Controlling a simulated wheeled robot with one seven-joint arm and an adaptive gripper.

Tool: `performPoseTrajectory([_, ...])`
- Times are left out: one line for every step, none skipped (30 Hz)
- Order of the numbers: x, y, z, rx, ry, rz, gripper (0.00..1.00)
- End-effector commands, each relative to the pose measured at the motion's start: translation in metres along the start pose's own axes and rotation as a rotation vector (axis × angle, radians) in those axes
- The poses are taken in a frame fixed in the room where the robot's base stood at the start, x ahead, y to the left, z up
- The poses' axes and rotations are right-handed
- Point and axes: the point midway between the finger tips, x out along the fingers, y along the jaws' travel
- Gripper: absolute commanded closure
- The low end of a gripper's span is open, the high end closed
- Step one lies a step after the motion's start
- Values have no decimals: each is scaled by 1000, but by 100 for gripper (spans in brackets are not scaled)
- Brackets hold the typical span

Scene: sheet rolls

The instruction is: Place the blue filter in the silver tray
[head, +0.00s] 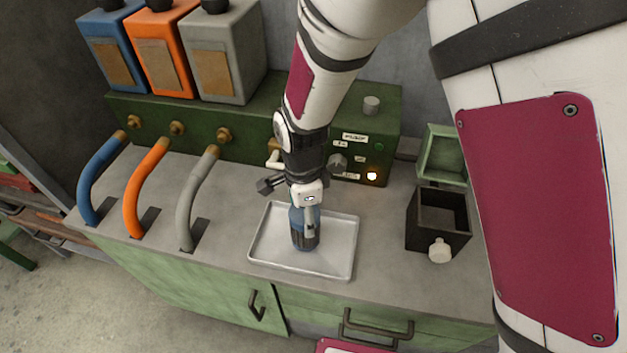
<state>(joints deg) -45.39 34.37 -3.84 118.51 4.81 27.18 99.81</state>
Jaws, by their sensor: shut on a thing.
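The blue filter (304,238) is a blue cylinder with a dark lower part, upright over the silver tray. My gripper (308,218) is shut on its upper part and hides some of it. The silver tray (268,262) is a shallow metal tray with a raised rim on the grey counter. The filter's lower end is within the tray's outline, near its middle. I cannot tell whether it touches the tray floor.
A dark open box (425,240) with a white knob stands right of the tray, and a green open bin (443,155) behind it. Blue, orange and grey hoses (145,190) rise at the left. A green control panel (370,140) with a lit lamp stands behind the tray.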

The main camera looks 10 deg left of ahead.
Motion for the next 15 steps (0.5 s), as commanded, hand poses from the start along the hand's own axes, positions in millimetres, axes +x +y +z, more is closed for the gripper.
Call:
performPoseTrajectory([6, 0, 0, 1, 0, 1, 100])
performPoseTrajectory([8, 0, 0, 1, 0, 0, 100])
performPoseTrajectory([10, 0, 0, 1, 0, 0, 100])
performPoseTrajectory([10, 0, 0, 1, 0, -1, 100])
performPoseTrajectory([10, 0, 0, 1, 0, -2, 100])
performPoseTrajectory([9, 0, 0, 1, 0, -2, 100])
performPoseTrajectory([9, 0, 0, 1, 0, -2, 100])
performPoseTrajectory([9, 0, 0, 1, 0, -2, 100])
performPoseTrajectory([9, 0, 0, 1, 0, -2, 100])
performPoseTrajectory([10, 0, 0, 1, 0, -2, 100])
performPoseTrajectory([10, 0, 0, 1, 0, -1, 100])
performPoseTrajectory([12, 0, 0, 1, 0, -1, 100])
performPoseTrajectory([12, 0, 0, 1, 0, -1, 100])
performPoseTrajectory([12, 0, 0, 1, 0, -1, 38])
performPoseTrajectory([12, 0, 0, 1, 0, -1, 29])
